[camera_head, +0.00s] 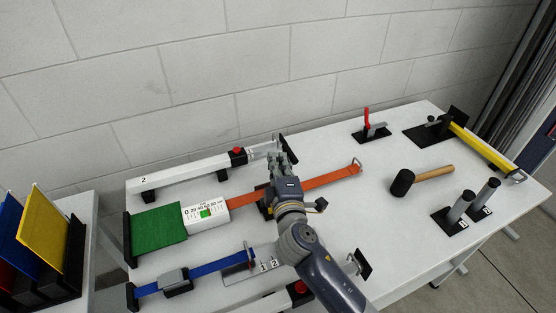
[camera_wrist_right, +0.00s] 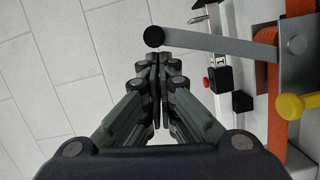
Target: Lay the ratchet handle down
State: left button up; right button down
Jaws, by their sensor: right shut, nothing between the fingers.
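The ratchet (camera_head: 265,208) sits on the orange strap and is mostly hidden behind my right arm in the head view. In the right wrist view its grey handle (camera_wrist_right: 215,43) reaches left from the ratchet body (camera_wrist_right: 298,62) and ends in a round black knob (camera_wrist_right: 154,37). The handle appears raised off the strap. My right gripper (camera_head: 280,155) is shut and empty. In the right wrist view its closed fingertips (camera_wrist_right: 158,62) are just below the black knob; I cannot tell whether they touch it. My left gripper is not in view.
The orange strap (camera_head: 325,180) runs from a white gauge (camera_head: 205,213) to a hook. A white bar (camera_head: 190,172) lies behind it and a blue strap (camera_head: 220,265) in front. A mallet (camera_head: 403,182) lies right. The white table (camera_head: 365,215) is clear between arm and mallet.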

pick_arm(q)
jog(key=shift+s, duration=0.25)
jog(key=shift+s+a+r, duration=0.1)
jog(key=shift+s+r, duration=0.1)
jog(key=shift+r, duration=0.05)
pick_arm(e)
jog(key=shift+w+d+r+m, duration=0.1)
jog(key=shift+d+m, duration=0.2)
jog(key=shift+d, duration=0.1)
